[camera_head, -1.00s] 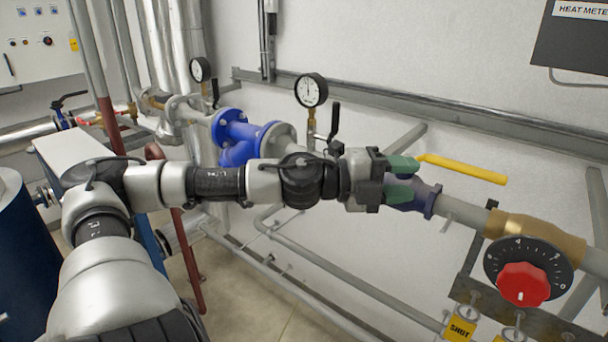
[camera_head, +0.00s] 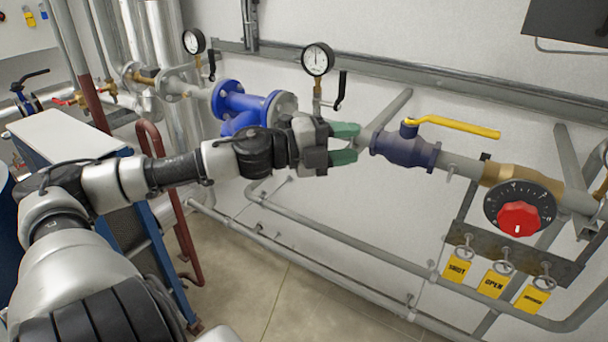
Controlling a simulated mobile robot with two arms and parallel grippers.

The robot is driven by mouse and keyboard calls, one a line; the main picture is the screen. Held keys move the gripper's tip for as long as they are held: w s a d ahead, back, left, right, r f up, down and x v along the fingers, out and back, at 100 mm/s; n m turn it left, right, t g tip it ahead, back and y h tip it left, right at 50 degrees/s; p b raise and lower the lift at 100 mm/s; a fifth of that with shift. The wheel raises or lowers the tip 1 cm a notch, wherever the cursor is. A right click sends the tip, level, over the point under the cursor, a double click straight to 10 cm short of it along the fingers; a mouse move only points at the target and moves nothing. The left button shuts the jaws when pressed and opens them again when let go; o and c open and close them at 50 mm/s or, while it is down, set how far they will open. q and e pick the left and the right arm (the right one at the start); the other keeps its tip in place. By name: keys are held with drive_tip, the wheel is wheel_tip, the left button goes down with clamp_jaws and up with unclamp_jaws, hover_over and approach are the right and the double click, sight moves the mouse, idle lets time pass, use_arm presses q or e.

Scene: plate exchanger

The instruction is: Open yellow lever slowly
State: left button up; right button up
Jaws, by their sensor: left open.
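The yellow lever (camera_head: 458,126) sits on top of a dark blue ball valve (camera_head: 405,149) and points right, roughly along the pipe. My left gripper (camera_head: 350,143) has two green fingertips spread apart with nothing between them. It is to the left of the valve, in front of the pipe, its fingertips pointing right. The lever's handle lies to the right of the gripper, apart from it. My right gripper is not in view.
A pressure gauge (camera_head: 318,60) with a black lever (camera_head: 341,90) stands just above my left gripper. A red knob (camera_head: 519,218) on a black dial and several yellow tags (camera_head: 494,283) are at the right. A blue strainer (camera_head: 243,105) is behind the arm.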

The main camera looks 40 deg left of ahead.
use_arm(q)
drive_tip(key=w+a+f+n+t+y, duration=0.1)
drive_tip(key=a+f+n+y, duration=0.2)
drive_tip(key=f, duration=0.3)
drive_tip(key=w+a+f+n+t+y+b, duration=0.1)
drive_tip(key=w+a+f+n+y, duration=0.1)
drive_tip(key=a+f+n, duration=0.3)
drive_tip(key=shift+f+t+y, duration=0.3)
drive_tip(key=shift+f+y, duration=0.4)
drive_tip(key=shift+f, duration=0.05)
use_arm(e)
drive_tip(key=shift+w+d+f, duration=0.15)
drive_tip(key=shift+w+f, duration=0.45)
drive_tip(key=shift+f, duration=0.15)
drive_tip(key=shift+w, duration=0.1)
